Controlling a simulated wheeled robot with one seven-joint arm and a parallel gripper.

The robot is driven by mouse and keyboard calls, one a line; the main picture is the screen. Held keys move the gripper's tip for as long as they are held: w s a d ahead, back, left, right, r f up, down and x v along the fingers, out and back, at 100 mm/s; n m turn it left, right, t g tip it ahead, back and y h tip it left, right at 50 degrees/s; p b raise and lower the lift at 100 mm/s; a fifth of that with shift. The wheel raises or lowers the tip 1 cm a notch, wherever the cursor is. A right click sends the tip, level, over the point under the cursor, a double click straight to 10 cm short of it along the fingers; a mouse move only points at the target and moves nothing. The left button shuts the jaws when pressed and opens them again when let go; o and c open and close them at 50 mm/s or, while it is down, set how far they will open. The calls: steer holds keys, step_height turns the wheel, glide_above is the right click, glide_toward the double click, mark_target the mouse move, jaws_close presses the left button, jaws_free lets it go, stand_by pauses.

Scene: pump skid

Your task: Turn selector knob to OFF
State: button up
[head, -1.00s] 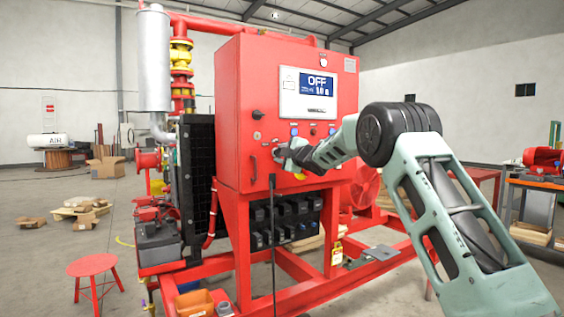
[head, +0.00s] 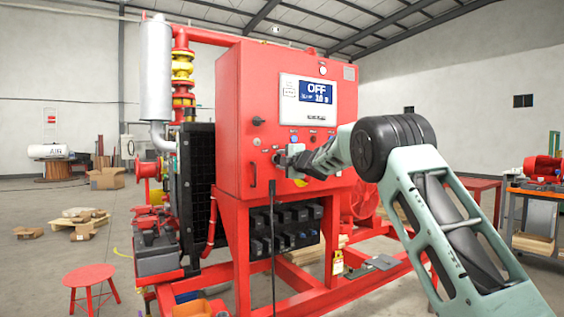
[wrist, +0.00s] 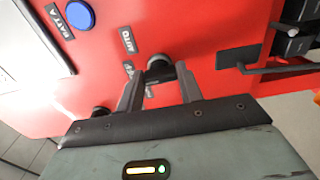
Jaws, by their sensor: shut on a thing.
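The selector knob (wrist: 160,66) is dark and round, on the red control panel (head: 243,95). In the wrist view it sits between the fingertips of my gripper (wrist: 159,78), which is shut on it. A label reading AUTO (wrist: 127,39) is beside it, and another label nearer the fingers is partly covered. In the head view my gripper (head: 284,158) is against the panel's lower front and hides the knob. Where the knob's pointer stands cannot be made out. The panel's screen (head: 305,97) reads OFF in large letters.
A blue button (wrist: 80,14) labelled BATT A is near the knob. Black modules (head: 285,228) hang below. A red stool (head: 91,278) stands on the floor at left.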

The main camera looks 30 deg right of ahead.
steer(key=o, duration=1)
steer(key=s+b, duration=0.1)
steer(key=s, duration=0.4)
steer(key=s+b, duration=0.1)
steer(key=s, duration=0.5)
steer(key=s+b, duration=0.2)
steer(key=s, duration=0.4)
steer(key=shift+s+d, duration=0.2)
steer(key=shift+d, duration=0.1)
steer(key=shift+a+f, duration=0.1)
